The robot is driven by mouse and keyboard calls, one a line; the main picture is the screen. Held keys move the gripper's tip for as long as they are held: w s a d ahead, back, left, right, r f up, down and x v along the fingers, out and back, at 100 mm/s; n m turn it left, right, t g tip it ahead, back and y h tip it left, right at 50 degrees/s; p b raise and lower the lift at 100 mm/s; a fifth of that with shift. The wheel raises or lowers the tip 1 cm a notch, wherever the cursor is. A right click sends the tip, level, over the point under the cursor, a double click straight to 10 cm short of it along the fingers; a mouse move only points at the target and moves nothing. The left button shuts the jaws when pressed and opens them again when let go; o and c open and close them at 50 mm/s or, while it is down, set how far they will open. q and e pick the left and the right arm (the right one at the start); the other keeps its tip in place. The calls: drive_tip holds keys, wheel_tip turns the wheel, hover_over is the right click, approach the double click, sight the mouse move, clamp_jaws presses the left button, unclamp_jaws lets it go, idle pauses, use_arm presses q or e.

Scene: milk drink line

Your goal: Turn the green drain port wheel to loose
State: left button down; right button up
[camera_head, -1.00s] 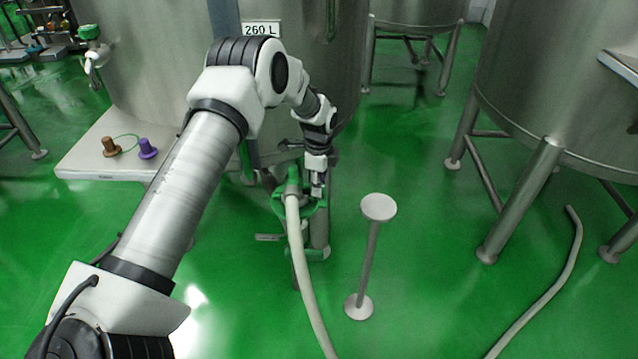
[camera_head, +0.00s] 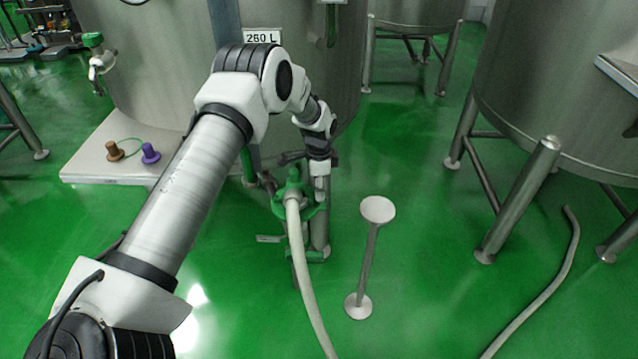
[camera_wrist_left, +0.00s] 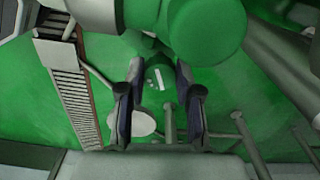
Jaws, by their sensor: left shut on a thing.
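The green drain port wheel (camera_head: 311,211) is low in front of the 260 L tank, behind the end of a pale hose (camera_head: 303,255). My left gripper (camera_head: 320,192) reaches down to the wheel's right side and is shut on its rim. The gripper hides part of the rim, and the contact is small in the head view. In the left wrist view, the two dark fingers (camera_wrist_left: 160,105) stand either side of a green part, with a large green cylinder (camera_wrist_left: 207,28) above them. The wheel's turn position cannot be read. My right gripper is not in view.
A white round-topped stand (camera_head: 378,210) is just right of the wheel. The 260 L tank (camera_head: 165,60) rises behind. A pale platform (camera_head: 95,165) with brown (camera_head: 114,151) and purple (camera_head: 150,153) plugs is left.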

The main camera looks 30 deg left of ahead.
use_arm(q)
drive_tip(key=n+p, duration=0.1)
drive_tip(key=n, duration=0.3)
drive_tip(key=shift+d+n+p, duration=0.1)
drive_tip(key=shift+n+p, duration=0.25)
drive_tip(key=shift+n, duration=0.05)
drive_tip(key=n+p, duration=0.1)
drive_tip(key=n, duration=0.4)
drive_tip(key=shift+p, duration=0.3)
drive_tip(key=n+p, duration=0.1)
drive_tip(key=n, duration=0.4)
drive_tip(key=shift+d, duration=0.1)
drive_tip(key=shift+n+p, duration=0.5)
drive_tip(key=shift+n, duration=1.7)
drive_tip(key=c, duration=0.8)
unclamp_jaws()
